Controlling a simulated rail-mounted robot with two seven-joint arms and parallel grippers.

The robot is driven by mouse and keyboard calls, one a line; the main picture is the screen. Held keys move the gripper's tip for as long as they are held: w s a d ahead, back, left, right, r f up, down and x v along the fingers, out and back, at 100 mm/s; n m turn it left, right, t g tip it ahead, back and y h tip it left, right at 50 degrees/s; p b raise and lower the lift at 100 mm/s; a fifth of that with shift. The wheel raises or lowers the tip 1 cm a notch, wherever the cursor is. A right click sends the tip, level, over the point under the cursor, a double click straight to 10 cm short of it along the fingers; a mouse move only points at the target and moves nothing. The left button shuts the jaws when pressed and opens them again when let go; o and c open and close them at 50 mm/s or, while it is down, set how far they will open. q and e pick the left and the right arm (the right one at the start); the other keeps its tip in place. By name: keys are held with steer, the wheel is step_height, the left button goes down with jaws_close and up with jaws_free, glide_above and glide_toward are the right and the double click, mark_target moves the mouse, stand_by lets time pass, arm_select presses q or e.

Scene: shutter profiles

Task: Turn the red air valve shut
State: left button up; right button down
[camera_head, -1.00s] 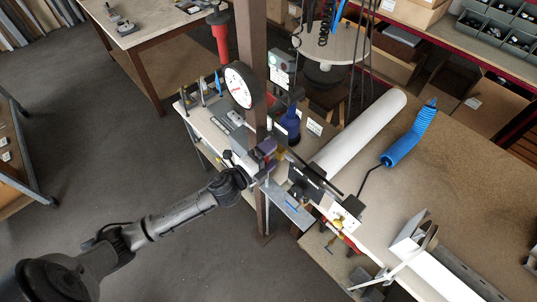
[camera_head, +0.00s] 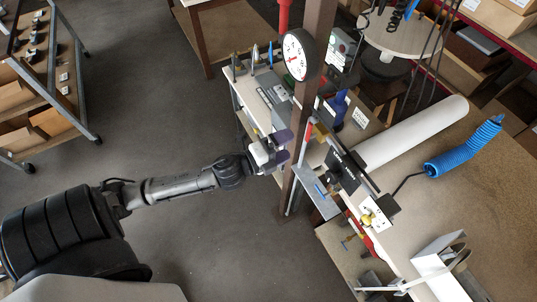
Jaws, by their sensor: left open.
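My left gripper (camera_head: 286,148) comes in from the left, with a white body and dark purple fingers. It is open, and nothing shows between its fingers. It is just left of the brown post (camera_head: 313,60), below the round white gauge (camera_head: 299,55). A small red part with yellow beside it, perhaps the red air valve (camera_head: 309,131), shows at the post, right of and slightly above the fingers. Its handle position is too small to tell. I cannot tell whether the gripper touches the post. My right gripper is not in view.
The bench (camera_head: 493,225) on the right carries a white roll (camera_head: 415,132) and a blue coiled hose (camera_head: 462,152). A black clamp-like fixture (camera_head: 345,170) stands right of the post. The floor left of the post is clear around my arm.

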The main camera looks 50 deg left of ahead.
arm_select(q)
steer(key=shift+s+a+b, duration=0.2)
steer(key=shift+s+b, duration=0.1)
steer(key=shift+s, duration=0.95)
steer(key=shift+s+a+b, duration=0.2)
steer(key=shift+s+b, duration=0.05)
steer(key=shift+s, duration=1)
steer(key=s+a+f+n+g+y, duration=0.6)
steer(key=f+n+g+y, duration=0.25)
steer(key=n, duration=0.55)
steer(key=s+d+r+n+g+h+p, duration=0.1)
steer(key=s+d+n+g+h+p, duration=0.1)
steer(key=s+d+p, duration=0.2)
steer(key=s+d+r+n+g+h+p, duration=0.1)
steer(key=s+d+n+g+h+p, duration=0.1)
steer(key=s+d, duration=0.4)
steer(key=d+g+h+p, duration=0.1)
steer(key=d+p, duration=0.1)
steer(key=d, duration=0.3)
steer(key=shift+s+r+g, duration=0.15)
steer(key=shift+s+g, duration=0.2)
